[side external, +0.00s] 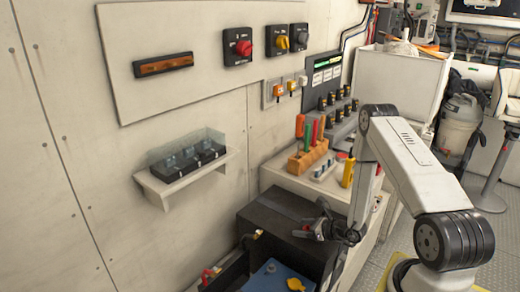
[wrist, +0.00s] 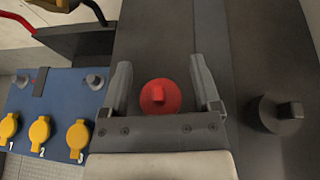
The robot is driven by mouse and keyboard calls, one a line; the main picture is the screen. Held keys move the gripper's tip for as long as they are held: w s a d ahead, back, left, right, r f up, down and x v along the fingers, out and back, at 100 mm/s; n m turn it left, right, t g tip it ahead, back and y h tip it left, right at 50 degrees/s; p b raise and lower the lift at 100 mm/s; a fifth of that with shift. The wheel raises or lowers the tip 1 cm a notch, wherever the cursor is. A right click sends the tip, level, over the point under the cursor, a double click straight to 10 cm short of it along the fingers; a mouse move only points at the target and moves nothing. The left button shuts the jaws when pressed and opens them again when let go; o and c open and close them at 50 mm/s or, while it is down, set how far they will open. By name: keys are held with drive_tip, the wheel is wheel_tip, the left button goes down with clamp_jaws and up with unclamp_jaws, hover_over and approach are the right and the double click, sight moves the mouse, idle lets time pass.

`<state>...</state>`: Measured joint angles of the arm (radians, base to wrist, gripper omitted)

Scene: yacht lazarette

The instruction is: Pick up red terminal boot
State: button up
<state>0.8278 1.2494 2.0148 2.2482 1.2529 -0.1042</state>
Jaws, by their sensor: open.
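The red terminal boot (wrist: 160,97) is a round red piece with a raised centre, seen from above in the wrist view. It shows against a dark grey surface. My gripper (wrist: 160,64) is open, with one finger on each side of the boot and visible gaps between. Whether the fingers are down at the boot's height I cannot tell. In the side view my gripper (side external: 325,222) is above the dark box (side external: 285,205); I cannot make out the boot there.
A blue battery (wrist: 50,112) with yellow caps and grey terminals lies left of my gripper. A black boot-like knob (wrist: 282,113) stands to the right. In the side view, a wooden tool block (side external: 308,158) stands on the bench behind, and a small wall shelf (side external: 180,187) is at left.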

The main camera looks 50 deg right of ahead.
idle(0.5)
clamp_jaws()
drive_tip(key=shift+f, duration=0.1)
